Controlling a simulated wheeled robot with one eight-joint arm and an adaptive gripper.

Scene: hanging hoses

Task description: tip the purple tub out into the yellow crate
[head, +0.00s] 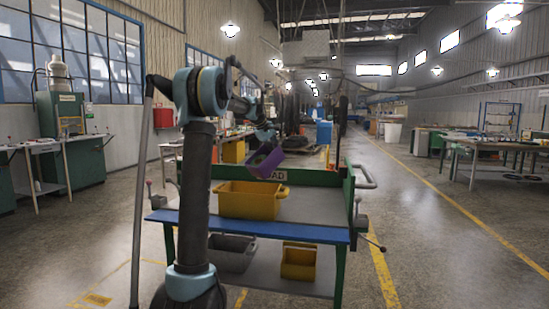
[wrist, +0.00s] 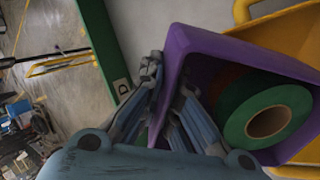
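The purple tub (head: 265,161) hangs tilted in the air just above the back right part of the yellow crate (head: 250,203). My gripper (head: 267,138) holds it from above by its rim. In the wrist view my gripper (wrist: 167,88) has one finger on each side of the tub wall, and the purple tub (wrist: 222,43) fills the right side. The yellow crate (wrist: 290,32) shows beyond the tub. The crate's inside is mostly hidden.
The crate stands on a workbench (head: 318,207) with a blue front edge and green end panel. A grey bin (head: 231,252) and a smaller yellow bin (head: 299,262) are on the shelf below. The bench top right of the crate is clear.

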